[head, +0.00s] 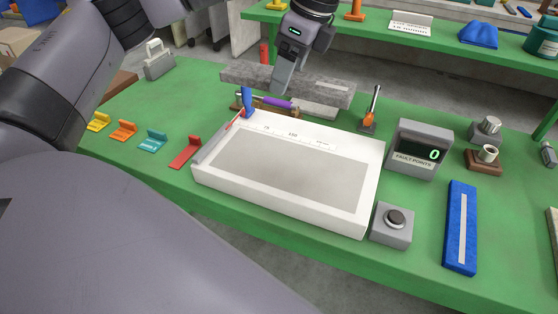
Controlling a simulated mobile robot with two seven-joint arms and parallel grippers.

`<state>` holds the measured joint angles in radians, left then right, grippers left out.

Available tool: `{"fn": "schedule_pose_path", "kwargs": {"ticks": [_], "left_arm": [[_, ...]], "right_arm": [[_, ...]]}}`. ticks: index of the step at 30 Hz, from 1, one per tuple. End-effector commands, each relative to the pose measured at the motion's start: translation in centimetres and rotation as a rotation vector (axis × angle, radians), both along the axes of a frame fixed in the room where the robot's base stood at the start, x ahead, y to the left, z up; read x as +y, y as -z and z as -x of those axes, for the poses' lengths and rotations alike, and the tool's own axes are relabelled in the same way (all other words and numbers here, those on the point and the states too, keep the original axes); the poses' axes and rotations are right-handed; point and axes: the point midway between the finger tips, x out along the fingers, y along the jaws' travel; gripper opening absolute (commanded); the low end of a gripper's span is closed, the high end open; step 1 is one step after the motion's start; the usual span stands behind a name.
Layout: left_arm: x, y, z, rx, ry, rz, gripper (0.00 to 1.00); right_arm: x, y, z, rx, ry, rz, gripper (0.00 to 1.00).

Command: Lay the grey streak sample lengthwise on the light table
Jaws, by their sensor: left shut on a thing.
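The grey streak sample (325,91) is a long mottled grey strip at the back of the green table, beyond the light table. My left gripper (284,84) comes down from above and is shut on it near its middle. The sample runs left to right; I cannot tell whether it is clear of the table. The white light table (374,182) lies in front of it, with a grey panel and a marked scale along its far edge. No sample lies on its panel. My right gripper is not in view.
A blue stand with a purple-handled tool (275,102) sits behind the light table. An orange-based lever (369,118), a fault-points counter (418,150), a button box (392,226) and a blue strip block (461,228) stand to the right. Coloured tags (186,153) stand left.

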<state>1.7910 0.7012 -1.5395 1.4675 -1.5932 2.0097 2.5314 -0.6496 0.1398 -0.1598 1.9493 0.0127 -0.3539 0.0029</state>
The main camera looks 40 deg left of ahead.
Motion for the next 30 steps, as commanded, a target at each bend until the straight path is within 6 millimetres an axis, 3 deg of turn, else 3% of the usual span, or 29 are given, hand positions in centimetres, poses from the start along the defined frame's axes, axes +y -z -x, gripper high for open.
{"fn": "schedule_pose_path", "kwargs": {"ticks": [5,30], "left_arm": [[0.0,1.6,0.1,0.006,-0.004,0.000,0.36],[0.0,15.1,0.1,0.004,-0.003,0.001,0.36]], "right_arm": [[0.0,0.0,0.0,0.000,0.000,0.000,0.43],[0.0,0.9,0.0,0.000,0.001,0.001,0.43]]}}
